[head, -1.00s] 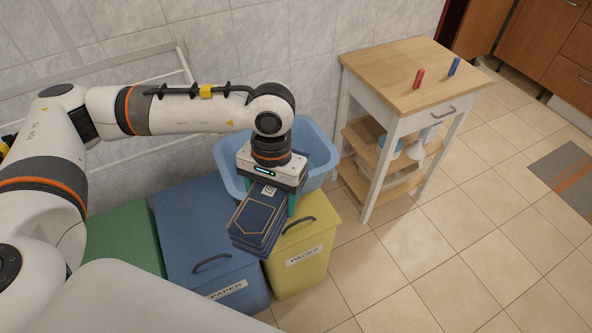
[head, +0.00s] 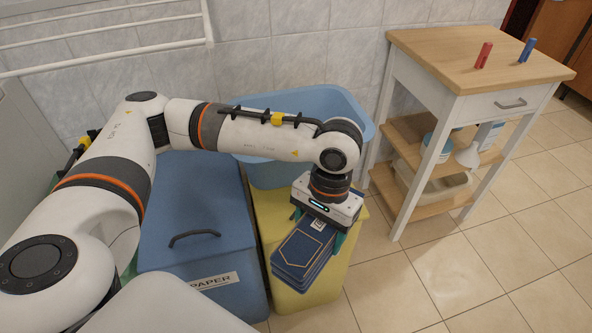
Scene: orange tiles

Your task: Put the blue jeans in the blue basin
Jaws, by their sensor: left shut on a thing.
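The blue jeans (head: 302,256) are a folded dark-blue bundle with light stitching lines. My left gripper (head: 322,226) is shut on the jeans and holds them in front of the yellow bin, on the near side of the basin. The blue basin (head: 352,101) is light blue and stands behind, on top of the bins by the tiled wall. My left arm crosses in front of the basin and hides part of it and its inside. My right gripper is not in view.
A blue bin labelled PAPER (head: 190,243) and a yellow bin (head: 259,212) stand below the basin. A wooden-topped trolley (head: 440,52) at right carries a red (head: 484,55) and a blue (head: 526,50) small object. A white rack (head: 100,45) is on the wall. Tiled floor at right is clear.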

